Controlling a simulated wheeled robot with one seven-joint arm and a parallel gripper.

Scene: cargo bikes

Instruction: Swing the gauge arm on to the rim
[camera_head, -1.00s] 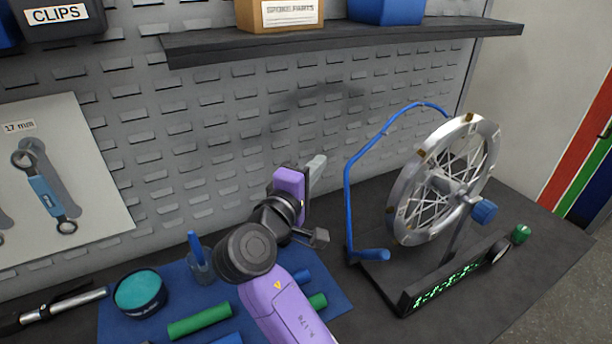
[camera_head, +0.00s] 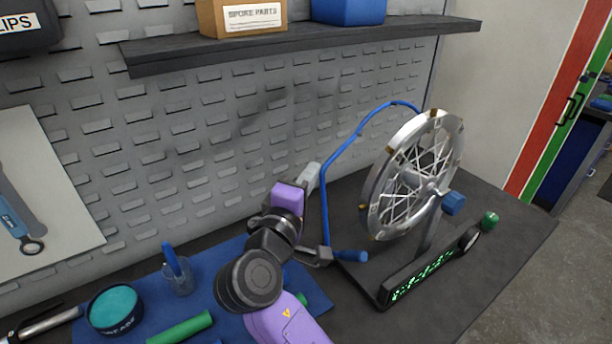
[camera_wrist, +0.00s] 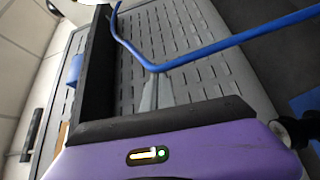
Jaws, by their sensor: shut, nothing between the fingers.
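The gauge arm (camera_head: 342,143) is a bent blue tube. It rises from a blue handle at the stand's left foot and curves over to the top of the wheel. The wheel's silver rim (camera_head: 377,191) stands upright in a black truing stand. I cannot tell whether the tube's tip touches the rim. My gripper (camera_head: 311,176) is shut and empty, just left of the tube's upright part. In the wrist view, its grey fingertips (camera_wrist: 154,78) meet or nearly meet the blue tube (camera_wrist: 215,45); contact is unclear.
The stand base (camera_head: 425,277) has a lit green display, with a blue knob (camera_head: 453,203) and a green knob (camera_head: 490,220) on the right. A slotted wall and a shelf (camera_head: 300,45) lie behind. A cup (camera_head: 178,277) and a teal-topped tin (camera_head: 115,308) stand at lower left.

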